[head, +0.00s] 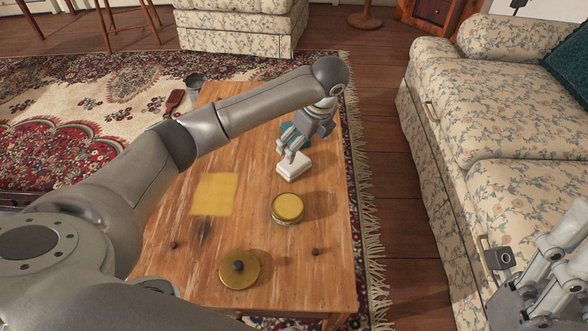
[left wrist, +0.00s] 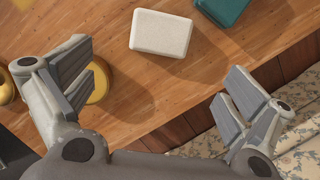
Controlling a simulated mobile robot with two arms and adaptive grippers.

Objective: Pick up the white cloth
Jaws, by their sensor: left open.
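The white cloth (head: 293,167) looks like a thick, pale rectangular block with rounded corners. It lies on the wooden table (head: 325,250) near its right edge. It also shows whole at the top middle of the left wrist view (left wrist: 160,32). My left gripper (head: 287,153) is at the cloth in the head view, partly in front of its far side. In the left wrist view its fingers (left wrist: 160,92) are spread wide and empty, and the cloth lies beyond the gap, apart from them. My right gripper (head: 535,268) is at the bottom right, partly cut off.
A teal item (head: 290,134) lies just behind the cloth. A round yellow-topped tin (head: 287,208), a flat yellow square (head: 214,194), a brass lid (head: 239,269) and a dark cup (head: 195,80) are also on the table. A floral sofa (head: 490,130) stands to the right.

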